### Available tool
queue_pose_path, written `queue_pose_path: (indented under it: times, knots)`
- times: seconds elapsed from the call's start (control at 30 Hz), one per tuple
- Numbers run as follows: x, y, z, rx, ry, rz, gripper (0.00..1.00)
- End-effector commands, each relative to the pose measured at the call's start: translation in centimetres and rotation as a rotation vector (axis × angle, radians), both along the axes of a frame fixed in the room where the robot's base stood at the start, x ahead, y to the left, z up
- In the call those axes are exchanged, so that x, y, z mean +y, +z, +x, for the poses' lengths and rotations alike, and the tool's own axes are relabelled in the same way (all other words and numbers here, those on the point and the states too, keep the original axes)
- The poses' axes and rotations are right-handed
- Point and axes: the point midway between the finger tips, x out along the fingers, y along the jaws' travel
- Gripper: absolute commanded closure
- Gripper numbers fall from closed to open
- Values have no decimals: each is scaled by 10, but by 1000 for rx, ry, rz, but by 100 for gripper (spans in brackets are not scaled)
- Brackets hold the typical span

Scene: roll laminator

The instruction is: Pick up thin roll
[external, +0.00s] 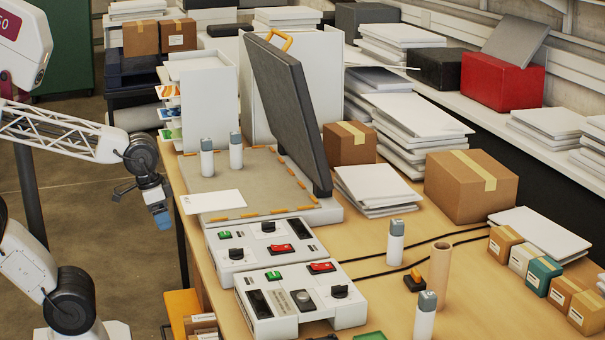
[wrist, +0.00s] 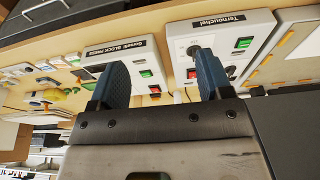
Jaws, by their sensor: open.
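A slim tan tube (external: 439,275) stands upright on the wooden table at the front right; it is the only thing I see that looks like a thin roll. I cannot make it out in the wrist view. My gripper (external: 158,216) hangs beyond the table's left edge, well left of the tube and apart from everything. In the wrist view my gripper (wrist: 161,78) shows two blue fingers spread wide with nothing between them.
Two white control boxes (external: 260,247) stand between my gripper and the tube. Grey-capped white bottles (external: 396,243) stand beside the tube. An orange-black switch (external: 414,282) and black cables lie near it. A raised dark press lid (external: 287,110) and cardboard boxes (external: 471,187) stand behind.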

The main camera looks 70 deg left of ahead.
Motion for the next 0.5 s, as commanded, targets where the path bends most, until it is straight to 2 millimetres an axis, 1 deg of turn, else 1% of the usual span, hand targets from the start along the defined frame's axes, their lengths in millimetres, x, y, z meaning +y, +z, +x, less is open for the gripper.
queue_pose_path:
  times: [0.1,0.3,0.5]
  knots:
    - [0,16,0,-2,0,0,28]
    - [0,39,0,-1,0,0,28]
    - [-7,40,17,-34,-19,-13,28]
